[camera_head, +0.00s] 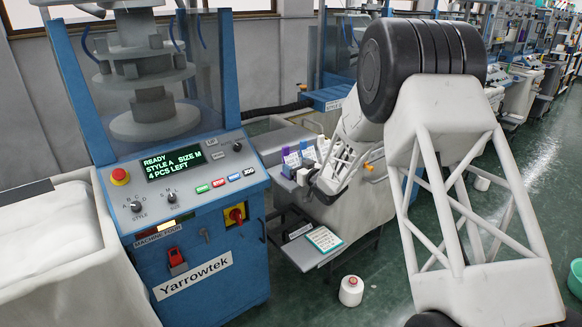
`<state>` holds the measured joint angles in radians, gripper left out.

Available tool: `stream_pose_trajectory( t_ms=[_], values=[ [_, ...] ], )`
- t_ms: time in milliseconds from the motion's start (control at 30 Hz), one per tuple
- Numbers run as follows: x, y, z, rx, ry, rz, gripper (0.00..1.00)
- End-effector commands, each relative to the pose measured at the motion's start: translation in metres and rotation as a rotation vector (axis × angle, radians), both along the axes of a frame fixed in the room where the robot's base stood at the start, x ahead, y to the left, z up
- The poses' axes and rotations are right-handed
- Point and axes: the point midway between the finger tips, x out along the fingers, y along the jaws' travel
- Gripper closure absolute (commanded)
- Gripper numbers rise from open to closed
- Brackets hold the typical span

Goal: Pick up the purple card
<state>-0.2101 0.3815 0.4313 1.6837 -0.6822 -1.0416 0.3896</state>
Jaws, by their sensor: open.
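Several small upright cards stand together on the grey cart beside the blue machine, just left of my gripper. My gripper (314,181) is open at the end of the white lattice arm, near the front right of the cards. I see nothing held in it. My arm hides part of the cart behind the gripper.
The blue Yarrowtek machine (205,245) stands close on the left, with a white bin (50,235) beside it. A green-edged sheet (324,239) lies on the lower shelf. A white yarn cone (351,291) stands on the green floor. More machines line the back right.

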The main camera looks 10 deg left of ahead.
Motion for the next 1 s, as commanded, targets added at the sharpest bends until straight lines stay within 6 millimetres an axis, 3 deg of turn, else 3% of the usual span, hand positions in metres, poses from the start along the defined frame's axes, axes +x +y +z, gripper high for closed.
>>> stream_pose_trajectory(
  t_ms=[333, 933, 1000],
  values=[
    [0.021, 0.022, 0.001, 0.000, -0.001, 0.001, 0.15],
    [0.022, 0.023, 0.001, 0.000, -0.001, 0.000, 0.15],
    [0.022, 0.023, 0.001, 0.000, -0.001, 0.000, 0.23]
  ],
)
